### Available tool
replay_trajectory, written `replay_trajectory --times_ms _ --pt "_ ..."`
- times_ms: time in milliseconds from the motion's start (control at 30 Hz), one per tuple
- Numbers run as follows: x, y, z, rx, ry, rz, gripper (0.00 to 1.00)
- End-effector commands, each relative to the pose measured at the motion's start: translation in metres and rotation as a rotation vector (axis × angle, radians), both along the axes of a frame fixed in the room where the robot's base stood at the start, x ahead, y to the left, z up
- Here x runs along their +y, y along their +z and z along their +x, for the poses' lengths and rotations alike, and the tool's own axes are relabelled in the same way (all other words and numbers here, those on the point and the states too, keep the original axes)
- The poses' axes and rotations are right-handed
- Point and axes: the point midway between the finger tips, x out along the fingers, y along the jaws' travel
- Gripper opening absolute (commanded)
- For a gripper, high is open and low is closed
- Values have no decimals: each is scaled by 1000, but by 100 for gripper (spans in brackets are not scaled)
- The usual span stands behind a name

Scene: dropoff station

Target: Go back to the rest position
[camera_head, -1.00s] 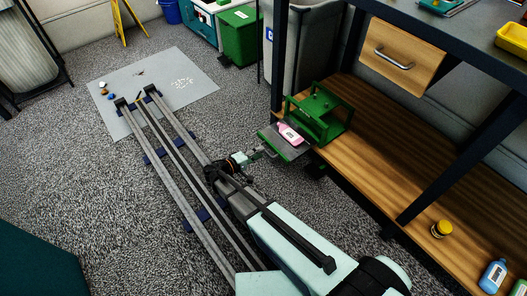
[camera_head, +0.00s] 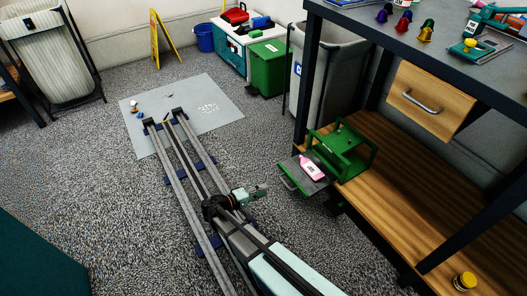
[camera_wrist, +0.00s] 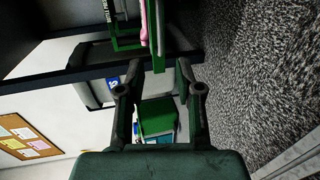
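A pink bottle (camera_head: 311,170) with a white label lies on the grey tray (camera_head: 291,172) of the green frame (camera_head: 354,165), at the edge of the wooden shelf. Part of the pink bottle (camera_wrist: 143,22) and the green frame (camera_wrist: 112,28) also show at the top of the wrist view.
The wooden shelf (camera_head: 400,203) and dark table post (camera_head: 307,80) stand on the right. A yellow jar (camera_head: 464,282) is on the shelf. A grey bin (camera_head: 335,75) and green box (camera_head: 267,68) are behind. Carpet (camera_head: 100,190) left of the rails is clear.

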Motion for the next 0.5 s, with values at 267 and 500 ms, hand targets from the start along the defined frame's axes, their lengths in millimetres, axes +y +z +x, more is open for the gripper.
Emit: replay_trajectory --times_ms 267,500 --pt "-1 -21 -13 157 9 41 35" --pt "-62 -45 -106 542 -96 281 35"
